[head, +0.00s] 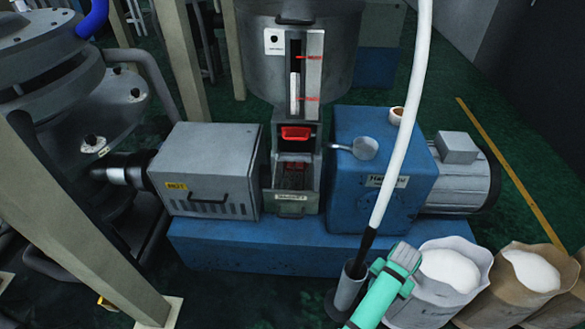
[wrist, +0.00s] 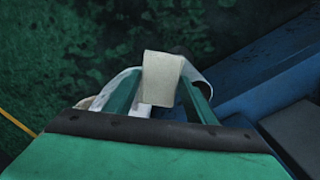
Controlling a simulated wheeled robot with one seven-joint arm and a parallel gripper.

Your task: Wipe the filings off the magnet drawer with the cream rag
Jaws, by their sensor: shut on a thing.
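The magnet drawer (head: 291,209) appears to be the grey, labelled tray at the front of the narrow chute. Its inside looks dark, and single filings are too small to make out. My teal gripper (head: 404,258) is at the lower right in the head view, well to the right of and nearer than the drawer, beside a paper sack. In the wrist view my gripper (wrist: 163,92) is shut on the cream rag (wrist: 162,78), a pale flat piece between the two fingers.
A blue gearbox (head: 375,165) with a motor stands right of the drawer, and a grey box (head: 210,170) stands left. A white hose (head: 405,120) runs down to a grey tube (head: 348,290) beside my gripper. Filled sacks (head: 440,310) stand at the lower right.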

